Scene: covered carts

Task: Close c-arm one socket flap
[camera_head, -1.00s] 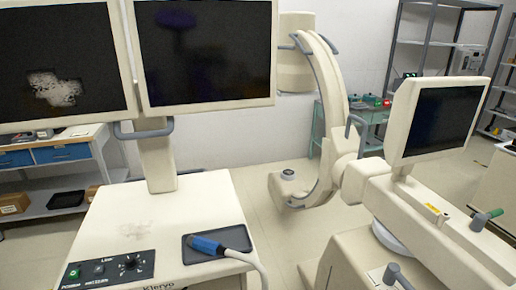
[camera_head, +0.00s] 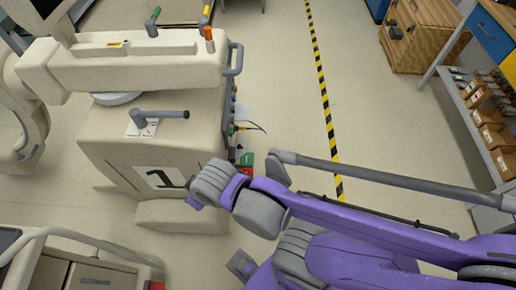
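The c-arm one unit is the cream machine body (camera_head: 110,152) at the left, with a black "1" on its side panel (camera_head: 160,178). Its right-hand end, seen edge-on, carries small coloured parts and a thin dark cable (camera_head: 252,127). A green part (camera_head: 246,159) and a red part (camera_head: 247,172) show low beside that end. I cannot make out the socket flap or whether it is open. My purple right arm (camera_head: 350,215) comes in from the right and reaches close to the panel's lower right. I cannot pick out its gripper fingers. My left gripper is out of view.
A black and yellow floor stripe (camera_head: 322,95) runs down the middle, with open floor around it. A wooden crate (camera_head: 415,38) and a shelf of small boxes (camera_head: 496,140) stand at the right. Another cream cart with a curved handle (camera_head: 75,236) is at the lower left.

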